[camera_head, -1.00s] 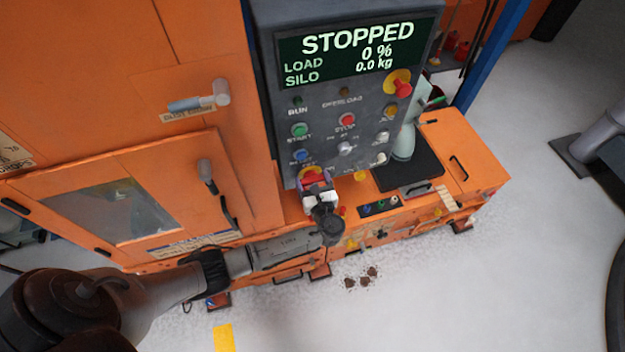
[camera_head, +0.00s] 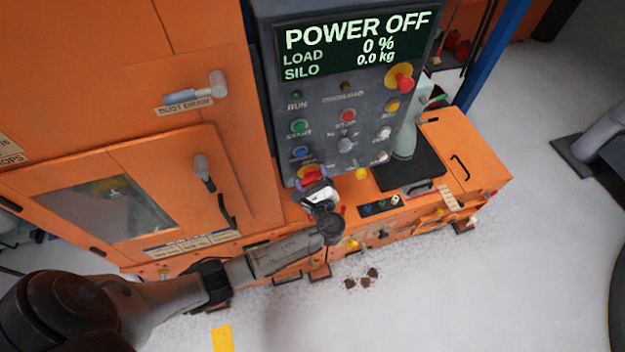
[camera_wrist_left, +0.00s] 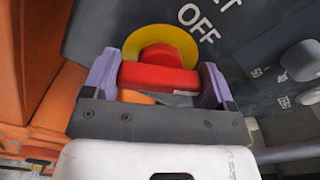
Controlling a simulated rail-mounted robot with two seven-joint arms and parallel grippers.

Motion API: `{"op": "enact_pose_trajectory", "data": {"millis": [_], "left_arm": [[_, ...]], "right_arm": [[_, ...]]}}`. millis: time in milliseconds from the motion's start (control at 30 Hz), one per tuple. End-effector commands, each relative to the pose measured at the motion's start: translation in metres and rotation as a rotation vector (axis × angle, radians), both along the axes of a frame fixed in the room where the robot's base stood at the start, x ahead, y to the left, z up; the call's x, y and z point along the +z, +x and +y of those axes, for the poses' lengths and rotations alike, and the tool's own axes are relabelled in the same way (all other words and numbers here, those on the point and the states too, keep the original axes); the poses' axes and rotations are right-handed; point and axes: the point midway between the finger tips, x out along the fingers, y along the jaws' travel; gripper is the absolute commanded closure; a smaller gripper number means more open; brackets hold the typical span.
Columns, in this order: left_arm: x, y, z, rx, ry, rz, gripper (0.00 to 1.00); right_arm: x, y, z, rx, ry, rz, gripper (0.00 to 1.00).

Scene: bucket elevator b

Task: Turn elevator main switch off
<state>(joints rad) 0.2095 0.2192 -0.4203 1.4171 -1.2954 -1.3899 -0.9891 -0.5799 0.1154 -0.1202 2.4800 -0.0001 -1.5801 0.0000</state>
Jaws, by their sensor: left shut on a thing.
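The main switch is a red handle on a yellow disc (camera_head: 308,172) at the lower left of the grey control panel (camera_head: 350,110). In the left wrist view the red handle (camera_wrist_left: 160,78) lies crosswise between the purple fingers, in front of the yellow disc (camera_wrist_left: 190,48), with "OFF" lettered beside it. My left gripper (camera_wrist_left: 158,82) is shut on this handle. In the head view the gripper (camera_head: 313,182) partly covers the switch. The panel's display (camera_head: 355,45) reads "POWER OFF", load 0 %, silo 0.0 kg. My right gripper does not show.
Above the switch are several buttons and knobs, and a red emergency button (camera_head: 404,78) on yellow at the upper right. An orange cabinet (camera_head: 90,60) with a door handle (camera_head: 203,170) stands left. An orange workbench (camera_head: 465,150) is at right. Dark lumps (camera_head: 365,277) lie on the floor.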

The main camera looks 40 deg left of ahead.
Motion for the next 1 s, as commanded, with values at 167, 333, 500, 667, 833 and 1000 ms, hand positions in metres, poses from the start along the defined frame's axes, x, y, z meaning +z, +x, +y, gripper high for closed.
{"op": "enact_pose_trajectory", "data": {"millis": [167,333,500,667,833,1000], "left_arm": [[-0.003,0.0,0.0,0.001,-0.09,-0.147,0.45],[-0.004,0.0,0.0,0.002,-0.175,-0.285,0.45],[-0.004,0.0,0.0,0.002,-0.258,-0.423,0.45],[-0.004,0.0,0.0,0.002,-0.335,-0.549,0.45],[-0.004,0.0,0.0,0.001,-0.408,-0.667,0.45],[-0.003,0.0,0.0,0.001,-0.466,-0.763,0.45]], "right_arm": [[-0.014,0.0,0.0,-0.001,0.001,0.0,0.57],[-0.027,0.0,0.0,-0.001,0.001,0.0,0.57],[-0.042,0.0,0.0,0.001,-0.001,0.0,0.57],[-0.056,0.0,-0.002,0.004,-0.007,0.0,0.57],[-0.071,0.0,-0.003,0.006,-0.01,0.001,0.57],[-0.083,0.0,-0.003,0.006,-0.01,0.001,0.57]]}}
